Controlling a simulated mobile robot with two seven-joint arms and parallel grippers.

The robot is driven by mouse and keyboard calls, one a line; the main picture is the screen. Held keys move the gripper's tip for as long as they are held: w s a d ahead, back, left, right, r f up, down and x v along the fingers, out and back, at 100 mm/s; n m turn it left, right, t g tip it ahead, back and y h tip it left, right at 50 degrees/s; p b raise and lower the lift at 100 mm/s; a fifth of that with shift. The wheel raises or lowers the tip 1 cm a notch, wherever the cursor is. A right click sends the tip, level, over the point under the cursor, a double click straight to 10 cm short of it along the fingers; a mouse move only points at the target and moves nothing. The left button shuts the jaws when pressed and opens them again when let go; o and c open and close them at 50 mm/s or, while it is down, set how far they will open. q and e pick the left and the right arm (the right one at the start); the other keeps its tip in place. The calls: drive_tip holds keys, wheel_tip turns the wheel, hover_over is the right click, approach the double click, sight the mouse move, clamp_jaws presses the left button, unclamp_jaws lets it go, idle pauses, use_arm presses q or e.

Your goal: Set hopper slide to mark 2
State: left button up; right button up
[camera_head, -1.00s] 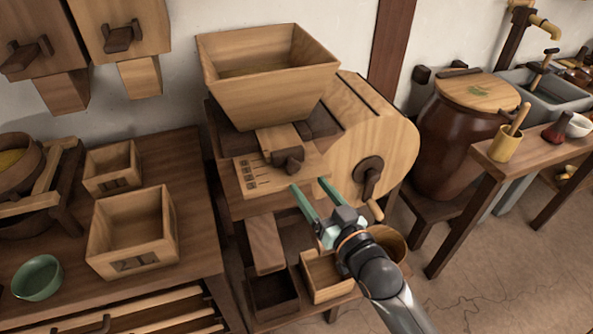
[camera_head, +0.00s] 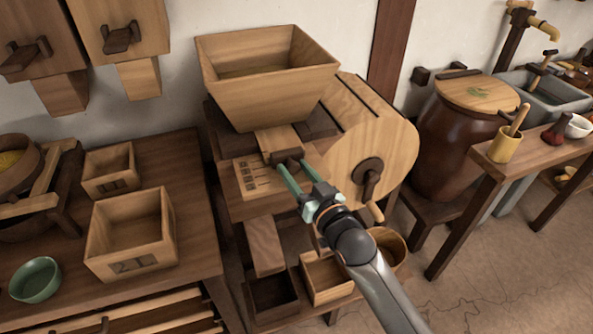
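The hopper slide (camera_head: 277,138) is a light wooden board with a dark knob (camera_head: 287,156) at its front end. It lies under the wooden hopper (camera_head: 268,75), over a plate with a scale of marks (camera_head: 253,177). The numbers on the scale are too small to read. My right gripper (camera_head: 291,165) is at the knob, with its two green fingers apart, one on each side of it. I cannot tell whether the fingers touch the knob. My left gripper is not in view.
A round wooden drum with a crank (camera_head: 368,172) stands close to the right of my gripper. Below are a sloping chute (camera_head: 264,245) and open wooden boxes (camera_head: 326,278). A table with square boxes (camera_head: 133,235) and a green bowl (camera_head: 36,278) is at the left.

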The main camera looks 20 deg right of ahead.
clamp_jaws()
idle(1.1)
